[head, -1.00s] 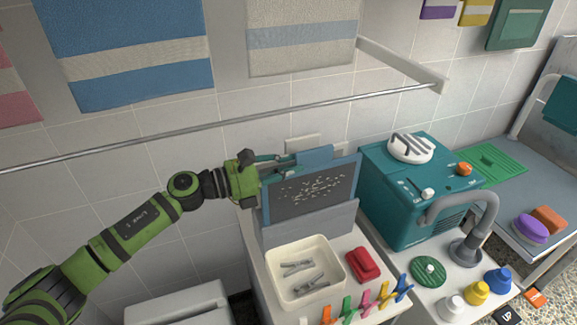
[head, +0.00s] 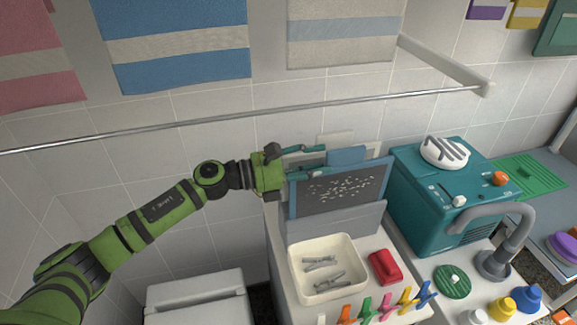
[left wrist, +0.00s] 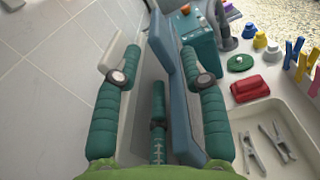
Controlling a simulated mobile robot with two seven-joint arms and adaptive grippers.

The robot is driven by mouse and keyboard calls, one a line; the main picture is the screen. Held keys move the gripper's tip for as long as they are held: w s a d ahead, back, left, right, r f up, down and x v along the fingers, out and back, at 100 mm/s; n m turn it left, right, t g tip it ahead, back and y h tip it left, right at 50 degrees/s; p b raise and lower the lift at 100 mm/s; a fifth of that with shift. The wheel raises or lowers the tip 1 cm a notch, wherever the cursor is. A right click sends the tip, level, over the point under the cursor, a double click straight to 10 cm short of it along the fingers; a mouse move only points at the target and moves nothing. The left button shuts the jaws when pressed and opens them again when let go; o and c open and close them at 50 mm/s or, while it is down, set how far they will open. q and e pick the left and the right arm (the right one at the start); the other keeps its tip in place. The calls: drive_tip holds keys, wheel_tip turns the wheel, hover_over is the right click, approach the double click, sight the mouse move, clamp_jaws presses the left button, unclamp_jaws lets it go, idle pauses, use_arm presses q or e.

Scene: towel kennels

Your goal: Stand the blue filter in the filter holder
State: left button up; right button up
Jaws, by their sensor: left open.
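The blue filter (head: 338,190) is a blue-framed panel with a dark face covered in pale lint. In the head view it stands nearly upright, its lower part behind the front wall of the grey filter holder (head: 350,222). My left gripper (head: 312,162) is open at the filter's upper left edge. In the left wrist view the filter (left wrist: 180,82) shows nearly edge-on between the two parted fingers, closer to the right finger, with a clear gap to the left one. The filter's bottom edge is hidden. My right gripper is not in view.
A cream tray (head: 296,273) with grey clips, a red block (head: 385,266) and several coloured pegs lie in front of the holder. A teal machine (head: 415,210) stands to the right. A towel rail (head: 220,122) runs along the wall above my arm.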

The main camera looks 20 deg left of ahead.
use_arm(q)
drive_tip(key=b+v, duration=0.4)
drive_tip(key=v, duration=0.7)
drive_tip(key=shift+d, duration=0.1)
